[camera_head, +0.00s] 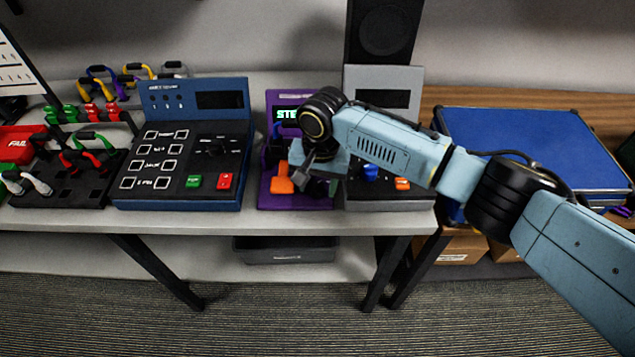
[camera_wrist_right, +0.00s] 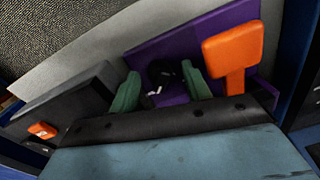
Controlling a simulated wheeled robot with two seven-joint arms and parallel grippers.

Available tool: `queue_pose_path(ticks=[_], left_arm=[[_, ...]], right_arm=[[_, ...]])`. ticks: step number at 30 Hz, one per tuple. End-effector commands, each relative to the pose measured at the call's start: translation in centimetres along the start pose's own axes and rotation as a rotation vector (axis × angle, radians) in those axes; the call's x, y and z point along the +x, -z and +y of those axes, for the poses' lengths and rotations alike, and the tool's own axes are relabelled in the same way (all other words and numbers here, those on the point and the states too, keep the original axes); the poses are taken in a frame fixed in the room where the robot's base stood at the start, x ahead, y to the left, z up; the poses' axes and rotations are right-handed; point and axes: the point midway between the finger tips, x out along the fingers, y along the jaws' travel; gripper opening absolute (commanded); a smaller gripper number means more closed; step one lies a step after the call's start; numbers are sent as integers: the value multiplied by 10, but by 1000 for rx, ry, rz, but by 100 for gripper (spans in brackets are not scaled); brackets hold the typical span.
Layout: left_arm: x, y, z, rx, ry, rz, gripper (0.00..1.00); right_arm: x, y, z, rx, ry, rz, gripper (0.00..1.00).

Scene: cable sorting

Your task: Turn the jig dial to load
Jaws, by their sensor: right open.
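The purple jig (camera_head: 298,198) stands in the middle of the bench, with a lit display (camera_head: 287,114) whose text is partly hidden by my right arm. Its dial is hidden in the head view. In the right wrist view a black knob with a white mark (camera_wrist_right: 164,76), apparently the dial, sits on the purple face (camera_wrist_right: 190,40). My right gripper (camera_wrist_right: 160,88) is open, its two green fingers on either side of the knob; I cannot tell whether they touch it. In the head view the right gripper (camera_head: 305,178) is over the jig's front. My left gripper is out of view.
An orange lever (camera_head: 282,180) stands close beside the right gripper, also in the wrist view (camera_wrist_right: 233,52). A grey device (camera_head: 390,204) is right of the jig; a blue panel (camera_head: 180,204) with buttons is left. A blue case (camera_head: 530,140) lies at right.

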Motion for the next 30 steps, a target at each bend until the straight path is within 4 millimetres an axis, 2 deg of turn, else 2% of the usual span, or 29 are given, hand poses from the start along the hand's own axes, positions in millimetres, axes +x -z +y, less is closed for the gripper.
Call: queue_pose_path(ticks=[2, 12, 22, 30], left_arm=[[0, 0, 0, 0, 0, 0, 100], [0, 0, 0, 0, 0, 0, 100], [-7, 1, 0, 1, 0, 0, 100], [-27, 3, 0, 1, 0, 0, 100]], right_arm=[[0, 0, 0, 0, 0, 0, 48], [0, 0, 0, -1, 0, 0, 4], [-2, 0, 0, -46, 0, -3, 4], [-3, -1, 0, -216, 0, -15, 4]])
